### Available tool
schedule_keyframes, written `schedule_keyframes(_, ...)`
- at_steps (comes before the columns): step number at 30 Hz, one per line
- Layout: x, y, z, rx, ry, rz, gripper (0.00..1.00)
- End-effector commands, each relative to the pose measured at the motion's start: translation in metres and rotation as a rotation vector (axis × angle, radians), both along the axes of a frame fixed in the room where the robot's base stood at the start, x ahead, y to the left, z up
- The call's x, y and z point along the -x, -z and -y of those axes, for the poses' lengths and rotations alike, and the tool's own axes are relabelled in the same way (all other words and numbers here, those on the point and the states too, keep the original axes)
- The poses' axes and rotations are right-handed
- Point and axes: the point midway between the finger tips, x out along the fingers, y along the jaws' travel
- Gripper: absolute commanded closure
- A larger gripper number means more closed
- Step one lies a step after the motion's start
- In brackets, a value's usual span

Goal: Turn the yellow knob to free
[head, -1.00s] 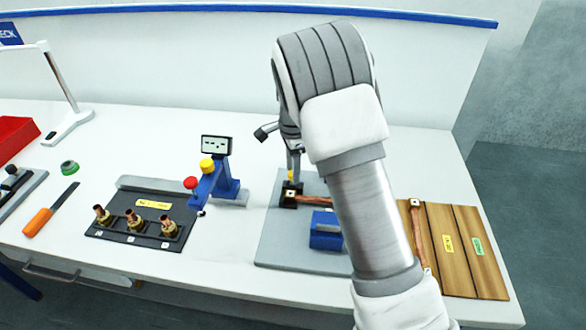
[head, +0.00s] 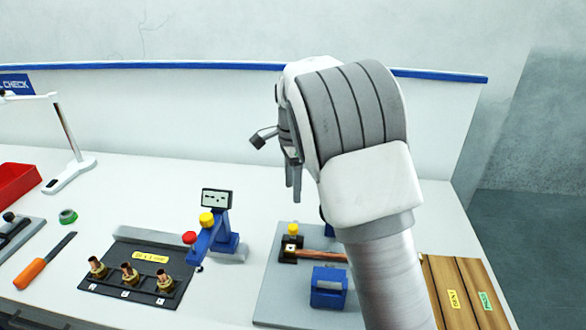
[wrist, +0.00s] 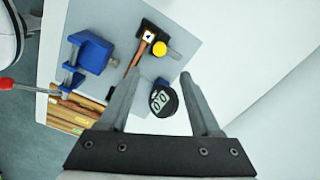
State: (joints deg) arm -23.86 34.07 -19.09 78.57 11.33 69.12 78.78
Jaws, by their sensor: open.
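A yellow knob (head: 293,229) sits on a black block on the grey plate, at one end of a copper tube (head: 320,257). It also shows in the wrist view (wrist: 159,48), beside a white marked square on the block. My gripper (head: 293,185) is open and empty, raised above the block and apart from the knob. In the wrist view the knob lies beyond and between the fingertips (wrist: 160,78). A second yellow knob (head: 207,219) is on the blue stand with a small display. I cannot read any marking on either knob.
A blue block (head: 328,287) stands on the grey plate (head: 282,300). A round dark dial (wrist: 162,100) shows between my fingers. A black holder (head: 115,270) with several brass fittings is at left, wooden boards (head: 450,285) at right. My arm hides part of the plate.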

Motion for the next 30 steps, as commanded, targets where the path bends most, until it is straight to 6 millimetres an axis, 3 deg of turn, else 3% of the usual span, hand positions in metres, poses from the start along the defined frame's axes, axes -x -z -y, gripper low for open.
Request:
schedule_keyframes(3,0.000,-0.024,0.000,0.000,0.001,0.003,0.35)
schedule_keyframes(9,0.000,-0.045,0.001,0.001,0.002,0.001,0.35)
schedule_keyframes(23,0.002,-0.051,0.002,-0.003,-0.006,0.004,0.35)
schedule_keyframes(26,0.010,-0.062,0.010,-0.017,-0.041,0.019,0.35)
schedule_keyframes(30,0.035,-0.086,0.029,-0.045,-0.145,0.061,0.35)
